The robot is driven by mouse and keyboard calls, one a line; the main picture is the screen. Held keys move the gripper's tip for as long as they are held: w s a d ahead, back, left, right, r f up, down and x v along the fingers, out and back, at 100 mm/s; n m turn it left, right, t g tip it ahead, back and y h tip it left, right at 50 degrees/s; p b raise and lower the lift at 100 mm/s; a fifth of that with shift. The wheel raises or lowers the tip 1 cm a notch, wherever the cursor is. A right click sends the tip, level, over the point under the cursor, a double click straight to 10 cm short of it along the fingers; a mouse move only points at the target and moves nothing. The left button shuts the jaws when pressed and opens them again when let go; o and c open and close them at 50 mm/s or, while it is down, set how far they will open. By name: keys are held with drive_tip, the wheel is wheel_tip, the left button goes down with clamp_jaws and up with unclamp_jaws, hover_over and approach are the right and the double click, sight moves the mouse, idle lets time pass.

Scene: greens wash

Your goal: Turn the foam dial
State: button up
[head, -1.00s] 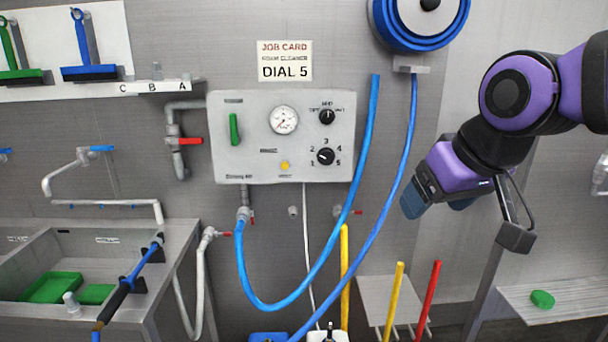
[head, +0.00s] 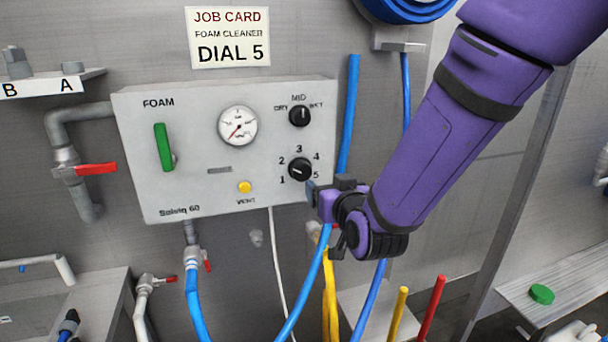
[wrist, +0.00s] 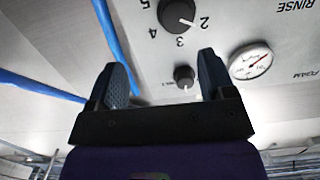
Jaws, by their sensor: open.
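The foam dial (head: 300,169) is a round black knob on the foam panel, ringed by numbers 1 to 5. In the wrist view the dial (wrist: 177,12) is upside down at the top edge, partly cut off. Its pale mark seems to face the side of 2; the exact setting is hard to read. My gripper (head: 314,190) is just below and right of the dial in the head view. In the wrist view my gripper (wrist: 162,62) has its two blue fingers spread with nothing between them, apart from the dial.
The panel (head: 190,195) also has a smaller black knob (head: 299,116), a gauge (head: 238,126), a green handle (head: 163,147) and a yellow button (head: 245,187). A card (head: 228,37) above reads DIAL 5. A blue hose (head: 348,120) runs right beside the panel.

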sight(303, 174)
drive_tip(key=shift+t, duration=0.7)
drive_tip(key=w+a, duration=0.1)
drive_tip(key=w, duration=0.2)
drive_tip(key=w+a+f, duration=0.1)
drive_tip(key=w+a, duration=0.1)
drive_tip(key=w, duration=0.1)
drive_tip(key=w+a, duration=0.2)
drive_tip(key=w, duration=0.1)
drive_tip(key=shift+w+a+f, duration=0.2)
drive_tip(key=shift+w+f, duration=0.1)
drive_tip(key=shift+w, duration=0.05)
drive_tip(key=c, duration=0.9)
